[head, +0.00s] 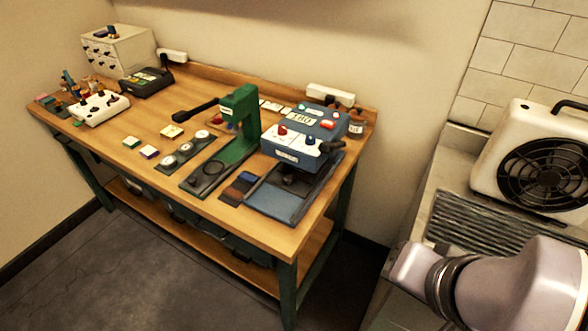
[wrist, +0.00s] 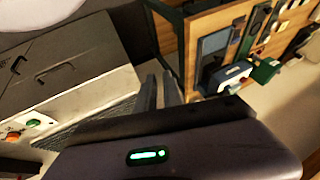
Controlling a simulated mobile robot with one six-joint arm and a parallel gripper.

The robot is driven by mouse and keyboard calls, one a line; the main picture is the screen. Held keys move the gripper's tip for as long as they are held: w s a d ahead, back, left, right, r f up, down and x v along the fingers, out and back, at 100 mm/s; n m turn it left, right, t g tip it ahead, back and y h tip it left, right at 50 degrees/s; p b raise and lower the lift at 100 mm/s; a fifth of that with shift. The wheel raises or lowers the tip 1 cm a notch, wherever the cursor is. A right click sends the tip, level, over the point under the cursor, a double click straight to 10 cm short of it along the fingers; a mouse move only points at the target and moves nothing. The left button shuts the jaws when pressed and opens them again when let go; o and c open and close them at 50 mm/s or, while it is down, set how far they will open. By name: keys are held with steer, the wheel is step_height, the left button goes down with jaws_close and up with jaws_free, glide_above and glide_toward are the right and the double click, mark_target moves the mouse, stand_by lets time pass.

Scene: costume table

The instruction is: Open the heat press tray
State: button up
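The heat press (head: 290,150) is a blue box with a white control face, a red knob and a display, at the right end of the wooden table. Its flat dark blue tray (head: 272,204) lies beneath the box, its front part sticking out toward the table's front edge. I cannot tell whether it is slid out. In the wrist view the press (wrist: 234,78) and the tray (wrist: 212,42) are seen at a slant, upper right. My gripper (wrist: 163,86) has two dark fingers with a gap between them, empty and well apart from the press. The head view does not show the fingers.
A green press (head: 238,130) with a black handle stands left of the heat press. Small coloured swatches (head: 238,188) lie between them. A grey counter with a fan unit (head: 530,165) is at right, beside my arm. A gap of open floor separates table and counter.

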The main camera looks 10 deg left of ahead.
steer(key=o, duration=0.6)
steer(key=w+d, duration=0.1)
steer(key=w, duration=0.2)
steer(key=w+d+n+t+h, duration=0.1)
steer(key=w+d, duration=0.1)
steer(key=w, duration=0.2)
steer(key=w+d+n+h, duration=0.1)
steer(key=w+d, duration=0.1)
steer(key=w, duration=0.1)
steer(key=shift+w+f+t+p, duration=0.3)
steer(key=shift+w+f+t, duration=0.05)
steer(key=shift+t, duration=0.05)
steer(key=shift+o, duration=0.2)
steer(key=w+f+n+t, duration=0.2)
steer(key=w+n, duration=0.1)
steer(key=w, duration=0.6)
steer(key=n+y+p, duration=0.1)
steer(key=n+y, duration=0.8)
steer(key=y, duration=0.1)
glide_toward(290, 179)
steer(key=shift+g, duration=0.4)
steer(key=b+x, duration=0.1)
steer(key=x, duration=0.2)
steer(key=b+x, duration=0.1)
steer(key=x, duration=0.1)
steer(key=b+x, duration=0.2)
steer(key=x, duration=0.1)
steer(key=shift+w+a+r, duration=0.15)
steer(key=shift+w, duration=0.3)
jaws_close()
